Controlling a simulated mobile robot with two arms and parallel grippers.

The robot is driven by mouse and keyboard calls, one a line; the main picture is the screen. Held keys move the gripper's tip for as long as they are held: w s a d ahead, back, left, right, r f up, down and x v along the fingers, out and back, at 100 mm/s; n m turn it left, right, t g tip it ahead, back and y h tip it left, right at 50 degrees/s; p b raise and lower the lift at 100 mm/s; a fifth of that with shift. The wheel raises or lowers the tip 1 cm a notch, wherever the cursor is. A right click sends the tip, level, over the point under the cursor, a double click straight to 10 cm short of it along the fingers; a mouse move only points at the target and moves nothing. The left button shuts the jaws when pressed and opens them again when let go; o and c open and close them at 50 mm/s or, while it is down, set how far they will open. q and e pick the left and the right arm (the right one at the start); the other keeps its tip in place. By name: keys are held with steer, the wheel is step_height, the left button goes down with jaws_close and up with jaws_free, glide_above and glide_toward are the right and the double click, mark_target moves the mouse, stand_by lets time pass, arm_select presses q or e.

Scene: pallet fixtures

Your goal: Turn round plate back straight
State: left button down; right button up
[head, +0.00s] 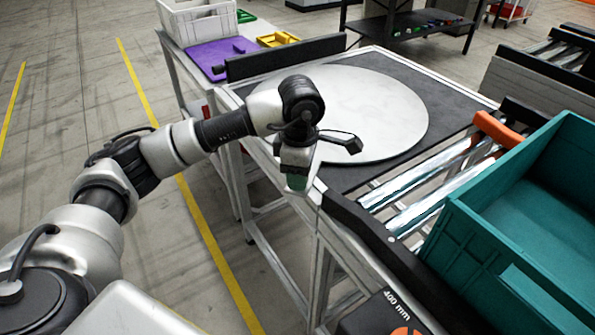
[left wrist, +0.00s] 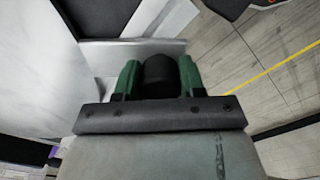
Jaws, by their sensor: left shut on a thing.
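The round plate (head: 375,105) is a pale grey disc lying flat on a dark-topped metal frame table. It also shows as a pale surface at the left of the left wrist view (left wrist: 50,85). My left gripper (head: 297,182) is at the near left edge of the plate, pointing down. In the left wrist view its green fingers are closed on the two sides of a dark rounded grip (left wrist: 160,72). How this grip joins the plate is hidden behind the gripper in the head view. My right gripper is not in view.
A teal crate (head: 470,230) stands on the rollers (head: 425,190) right of the plate, by an orange block (head: 497,130). A black rail (head: 285,57) bounds the table's far left. Behind it are a purple mat (head: 215,55) and a white crate (head: 205,22). Floor at left is clear.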

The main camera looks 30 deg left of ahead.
arm_select(q)
steer(key=c, duration=0.7)
jaws_free()
steer(key=shift+o, duration=0.2)
steer(key=shift+r, duration=0.1)
step_height(320, 180, up, 11)
steer(key=shift+f, duration=0.15)
steer(key=shift+f, duration=0.1)
